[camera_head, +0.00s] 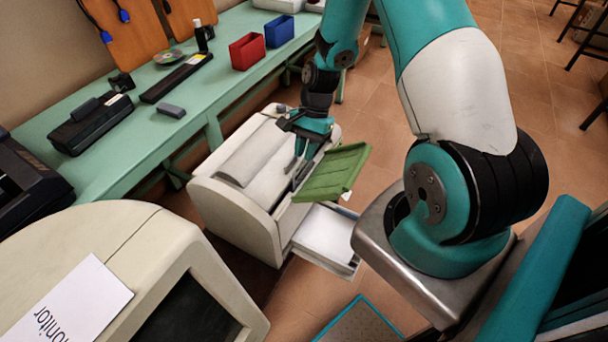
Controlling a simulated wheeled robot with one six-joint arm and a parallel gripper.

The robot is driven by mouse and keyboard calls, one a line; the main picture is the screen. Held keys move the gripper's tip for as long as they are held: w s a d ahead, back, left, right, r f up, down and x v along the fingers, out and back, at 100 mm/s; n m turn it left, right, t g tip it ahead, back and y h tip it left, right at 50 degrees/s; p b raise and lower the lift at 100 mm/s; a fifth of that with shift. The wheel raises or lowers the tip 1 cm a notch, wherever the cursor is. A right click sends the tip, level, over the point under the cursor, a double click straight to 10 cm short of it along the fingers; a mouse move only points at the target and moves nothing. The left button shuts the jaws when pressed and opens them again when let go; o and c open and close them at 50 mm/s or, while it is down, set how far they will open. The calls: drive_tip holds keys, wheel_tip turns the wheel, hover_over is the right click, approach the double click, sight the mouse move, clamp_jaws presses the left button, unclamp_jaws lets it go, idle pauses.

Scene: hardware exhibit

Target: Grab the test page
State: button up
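A cream printer (235,212) stands on a low dark base beside the green bench. A green ribbed panel (335,172) sticks out from its right side. Below the panel, an open tray (343,266) holds white paper (326,235). A small white bit (347,195) shows at the panel's lower right corner; I cannot tell if it is part of a page. No sheet is clearly marked as the test page. My gripper (298,172) points down over the printer, just left of the green panel. Its fingertips are small and partly hidden, so its opening is unclear.
A cream monitor (135,255) with a paper label (70,302) fills the lower left. The green bench (125,150) holds a red bin (247,51), a blue bin (279,31) and black devices. Tiled floor (515,60) is open at the upper right.

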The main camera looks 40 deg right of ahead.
sight(303, 165)
drive_tip(key=shift+p+x, duration=0.35)
drive_tip(key=shift+x, duration=1.75)
drive_tip(key=shift+s, duration=0.1)
clamp_jaws()
